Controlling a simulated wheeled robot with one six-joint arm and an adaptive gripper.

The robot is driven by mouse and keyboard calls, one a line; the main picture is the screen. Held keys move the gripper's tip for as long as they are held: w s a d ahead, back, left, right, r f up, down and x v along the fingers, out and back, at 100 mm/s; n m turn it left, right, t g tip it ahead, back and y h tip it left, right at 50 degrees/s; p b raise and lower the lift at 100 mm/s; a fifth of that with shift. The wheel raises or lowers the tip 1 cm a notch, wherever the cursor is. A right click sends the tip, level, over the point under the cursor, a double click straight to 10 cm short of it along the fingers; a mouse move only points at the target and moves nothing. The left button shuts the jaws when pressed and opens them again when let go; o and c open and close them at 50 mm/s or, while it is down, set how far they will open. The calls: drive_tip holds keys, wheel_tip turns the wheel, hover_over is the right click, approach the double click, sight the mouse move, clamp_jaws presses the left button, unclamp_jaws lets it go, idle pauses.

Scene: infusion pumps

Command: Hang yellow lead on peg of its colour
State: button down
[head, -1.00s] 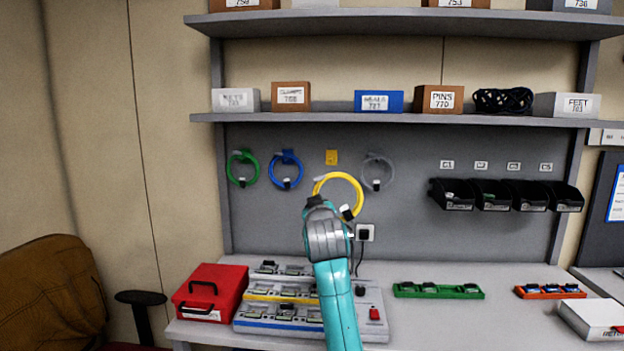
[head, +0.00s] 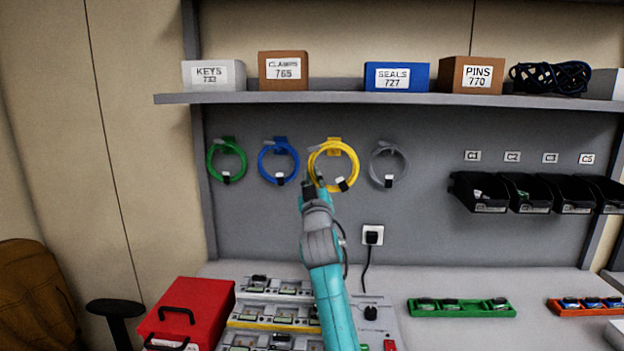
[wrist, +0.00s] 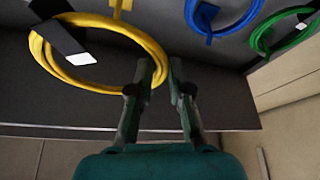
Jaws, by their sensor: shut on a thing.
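The yellow lead (head: 355,165) is a coiled ring with a dark and white plug at its lower edge. It is up against the grey back panel, in front of the yellow peg (head: 334,142), which shows at the top of the ring. My gripper (head: 315,181) is shut on the lower left of the ring. The wrist view shows the yellow coil (wrist: 110,24) on the left, with my gripper's fingertips (wrist: 158,75) at its right edge. The peg plate (wrist: 122,5) shows at the top there. I cannot tell whether the coil is around the peg or only in front of it.
A green lead (head: 211,160), a blue lead (head: 262,162) and a grey lead (head: 403,166) hang on the panel on either side. Black bins (head: 480,194) are at the right. A shelf (head: 290,97) with boxes runs above. A wall socket (head: 372,235) is below.

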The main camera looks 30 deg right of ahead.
drive_tip(key=w+d+f, duration=0.2)
drive_tip(key=w+d, duration=0.5)
drive_tip(key=w, duration=0.4)
drive_tip(key=shift+w+d, duration=0.25)
drive_tip(key=shift+d, duration=0.1)
idle(1.7)
drive_tip(key=shift+f, duration=0.15)
drive_tip(key=c, duration=1)
unclamp_jaws()
drive_tip(key=shift+f, duration=0.1)
drive_tip(key=v, duration=1.2)
